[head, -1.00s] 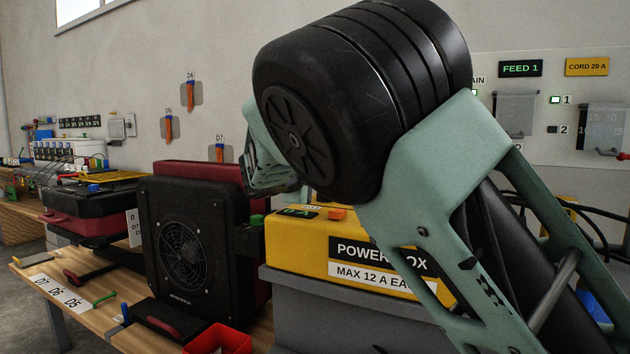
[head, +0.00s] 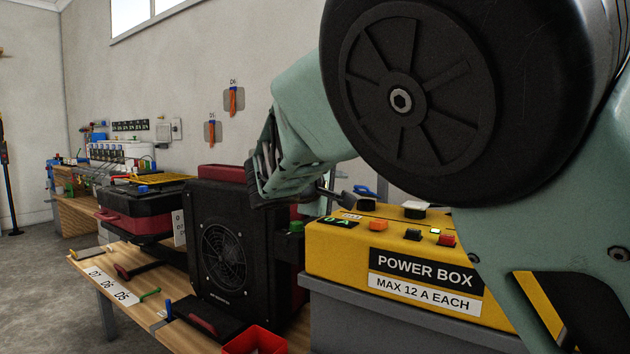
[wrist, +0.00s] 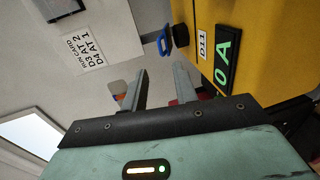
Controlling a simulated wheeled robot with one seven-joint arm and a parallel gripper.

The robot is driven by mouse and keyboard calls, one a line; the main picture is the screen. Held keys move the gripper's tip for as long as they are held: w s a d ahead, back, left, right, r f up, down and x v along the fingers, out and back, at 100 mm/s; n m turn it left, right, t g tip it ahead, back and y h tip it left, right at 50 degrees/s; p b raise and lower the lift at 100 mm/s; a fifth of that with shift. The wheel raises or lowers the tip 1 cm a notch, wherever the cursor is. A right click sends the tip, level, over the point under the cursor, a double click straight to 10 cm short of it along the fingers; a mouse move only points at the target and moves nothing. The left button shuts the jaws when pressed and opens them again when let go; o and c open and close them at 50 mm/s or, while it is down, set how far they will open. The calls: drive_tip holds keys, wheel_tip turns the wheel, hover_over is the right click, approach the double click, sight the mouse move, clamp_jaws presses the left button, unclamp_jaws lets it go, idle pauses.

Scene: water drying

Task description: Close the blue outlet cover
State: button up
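The blue outlet cover (head: 364,190) shows at the back of the yellow power box's top, partly behind my arm. In the wrist view the blue cover (wrist: 164,42) stands out from the box beside a black round part (wrist: 181,35), so it looks raised. The yellow power box (head: 405,228) stands on a grey base. My gripper (wrist: 160,88) is open and empty, its two fingers apart, with the cover beyond the fingertips. In the head view its fingers reach toward the box's back left corner, partly hidden by my arm.
A black fan unit (head: 222,250) stands just left of the box, close under my gripper. A red bin (head: 255,342) sits in front.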

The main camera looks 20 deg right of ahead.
drive_tip(key=p+v, duration=0.1)
drive_tip(key=v, duration=0.7)
drive_tip(key=shift+a, duration=0.15)
drive_tip(key=shift+s, duration=0.1)
